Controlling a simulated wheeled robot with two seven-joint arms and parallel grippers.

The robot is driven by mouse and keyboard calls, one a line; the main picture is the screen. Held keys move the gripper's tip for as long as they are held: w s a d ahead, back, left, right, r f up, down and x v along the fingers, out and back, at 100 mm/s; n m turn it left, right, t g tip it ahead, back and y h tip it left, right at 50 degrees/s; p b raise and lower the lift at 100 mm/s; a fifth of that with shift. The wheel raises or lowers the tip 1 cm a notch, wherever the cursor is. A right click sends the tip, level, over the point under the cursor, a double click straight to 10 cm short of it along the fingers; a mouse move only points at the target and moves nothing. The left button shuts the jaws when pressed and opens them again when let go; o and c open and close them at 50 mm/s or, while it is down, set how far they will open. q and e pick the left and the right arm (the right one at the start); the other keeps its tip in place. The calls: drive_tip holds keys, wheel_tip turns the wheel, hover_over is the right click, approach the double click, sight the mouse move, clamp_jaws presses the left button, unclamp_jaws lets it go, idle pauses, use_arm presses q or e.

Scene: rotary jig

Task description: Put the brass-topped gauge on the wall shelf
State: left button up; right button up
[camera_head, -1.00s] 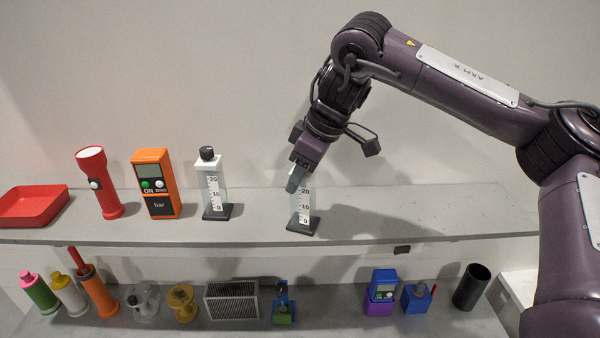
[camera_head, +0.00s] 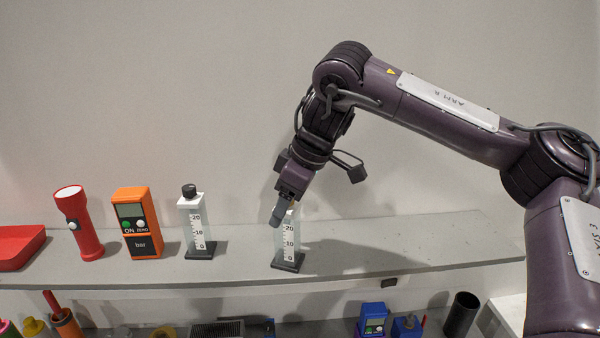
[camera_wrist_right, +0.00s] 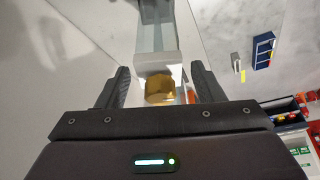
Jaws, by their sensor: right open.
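The brass-topped gauge (camera_head: 289,243) is a clear block with a white scale and a dark foot. It stands upright on the grey wall shelf (camera_head: 400,254). My right gripper (camera_head: 279,214) is at its top and hides the cap in the head view. In the right wrist view the brass cap (camera_wrist_right: 160,88) lies between the two fingers of my right gripper (camera_wrist_right: 161,85). The fingers are apart, with a gap showing on each side of the cap. My left gripper is not in view.
A similar gauge with a black cap (camera_head: 193,222) stands to the left on the shelf. Further left are an orange meter (camera_head: 137,223), a red torch (camera_head: 78,223) and a red tray (camera_head: 18,246). The shelf's right part is clear. A lower shelf holds several items.

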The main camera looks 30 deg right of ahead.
drive_tip(key=v, duration=1)
drive_tip(key=shift+s, duration=0.15)
